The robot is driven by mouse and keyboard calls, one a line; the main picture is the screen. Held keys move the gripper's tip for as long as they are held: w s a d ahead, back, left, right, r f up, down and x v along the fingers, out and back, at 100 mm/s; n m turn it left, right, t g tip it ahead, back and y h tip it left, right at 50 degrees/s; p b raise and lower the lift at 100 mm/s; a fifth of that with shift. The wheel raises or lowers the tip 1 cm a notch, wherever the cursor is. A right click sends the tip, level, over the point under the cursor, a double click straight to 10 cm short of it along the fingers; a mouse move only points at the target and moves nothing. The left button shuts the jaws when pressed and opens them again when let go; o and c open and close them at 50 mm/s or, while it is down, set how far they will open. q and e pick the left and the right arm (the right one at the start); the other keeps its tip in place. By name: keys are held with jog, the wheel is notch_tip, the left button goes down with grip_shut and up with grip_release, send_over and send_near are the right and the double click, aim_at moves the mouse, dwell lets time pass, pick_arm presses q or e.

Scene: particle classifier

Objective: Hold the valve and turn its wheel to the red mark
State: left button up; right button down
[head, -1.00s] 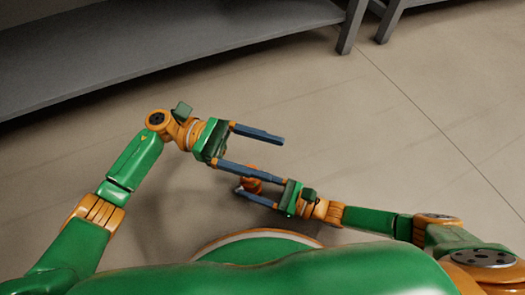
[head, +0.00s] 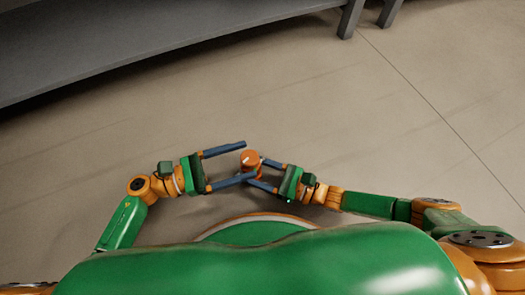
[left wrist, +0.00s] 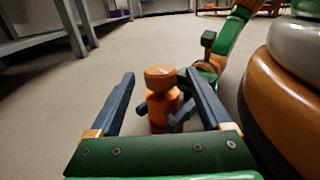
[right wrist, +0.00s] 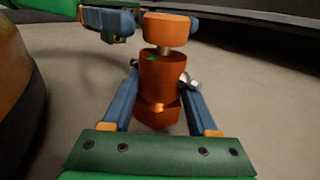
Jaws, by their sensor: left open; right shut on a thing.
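The valve has an orange-brown body (right wrist: 162,80) with a round orange wheel (right wrist: 170,28) on top, joined by a short stem. My right gripper (head: 257,172) is shut on the body, below the wheel. A small green mark (right wrist: 152,59) shows near the body's top, and a silvery stub sticks out beside the right finger. My left gripper (left wrist: 158,72) is open; its fingers point at the valve, one on each side of the wheel in the left wrist view. Contact between them cannot be told. The wheel also shows in the head view (head: 249,156). I cannot make out a red mark.
A long grey bench or shelf (head: 130,45) runs along the back of the head view, with grey legs (head: 350,18) at its right. The floor (head: 370,110) between it and my arms is clear. My rounded base is close to the grippers.

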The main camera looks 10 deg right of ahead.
pick_arm(q)
jog(key=x, duration=0.5)
jog(key=shift+d, duration=0.3)
jog(key=shift+c, duration=0.3)
grip_shut()
jog(key=m+g, duration=0.1)
jog(key=g, duration=0.1)
jog(key=shift+s+m+g, duration=0.15)
jog(key=shift+m+g, duration=0.25)
jog(key=shift+o, duration=0.3)
grip_release()
